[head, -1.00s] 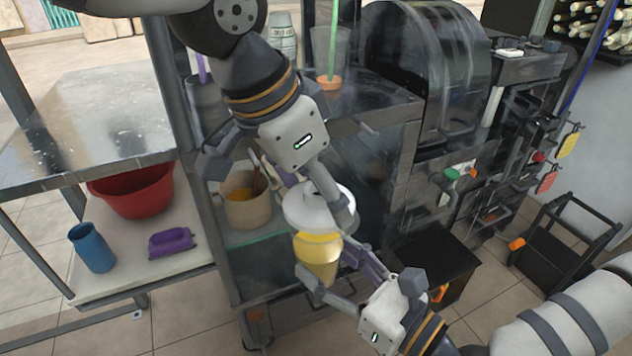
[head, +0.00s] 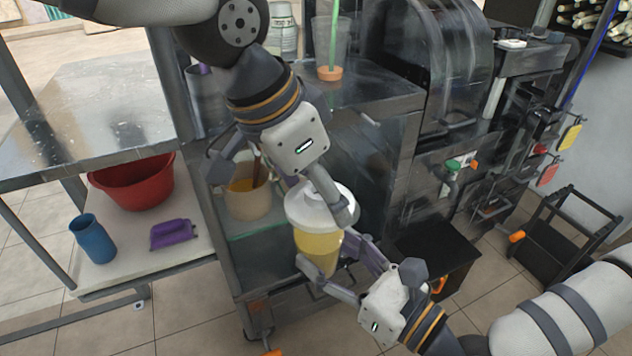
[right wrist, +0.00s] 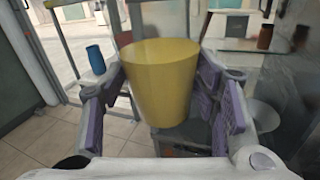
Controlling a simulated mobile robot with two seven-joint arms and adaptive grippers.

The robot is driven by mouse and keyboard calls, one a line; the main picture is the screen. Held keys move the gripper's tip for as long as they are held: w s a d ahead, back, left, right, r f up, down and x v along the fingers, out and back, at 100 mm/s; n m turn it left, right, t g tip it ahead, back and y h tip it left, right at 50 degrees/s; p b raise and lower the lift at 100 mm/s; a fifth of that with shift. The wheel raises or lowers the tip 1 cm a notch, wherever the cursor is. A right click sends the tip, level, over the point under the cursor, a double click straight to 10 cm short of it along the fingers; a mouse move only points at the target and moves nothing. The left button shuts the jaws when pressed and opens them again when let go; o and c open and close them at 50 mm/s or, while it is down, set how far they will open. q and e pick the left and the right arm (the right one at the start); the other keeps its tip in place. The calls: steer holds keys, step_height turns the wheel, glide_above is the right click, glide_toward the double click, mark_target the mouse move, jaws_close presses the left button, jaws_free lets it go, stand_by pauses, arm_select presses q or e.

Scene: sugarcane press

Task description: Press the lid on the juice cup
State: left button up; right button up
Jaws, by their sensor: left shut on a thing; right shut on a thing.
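The juice cup (head: 316,252) is clear with yellow juice and is upright in my right gripper (head: 338,272), which is shut around its sides. The cup also fills the middle of the right wrist view (right wrist: 160,85), between the purple finger pads. The white lid (head: 312,206) is at the top of the cup in the head view. My left gripper (head: 322,202) is shut on the lid from above. The lid's lower edge seems to meet the cup's rim, but I cannot tell how firmly it is seated.
Behind is the steel press cart (head: 385,100) with a pot of orange liquid (head: 250,198) on a lower shelf. At left, a table holds a red basin (head: 133,182), a blue cup (head: 92,238) and a purple object (head: 173,234). A black stool frame (head: 565,235) stands at right.

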arm_select(q)
steer(key=shift+f, duration=0.4)
steer(key=o, duration=0.7)
steer(key=shift+o, duration=0.2)
steer(key=shift+r, duration=0.15)
steer(key=v, duration=1.2)
steer(key=shift+d, duration=0.1)
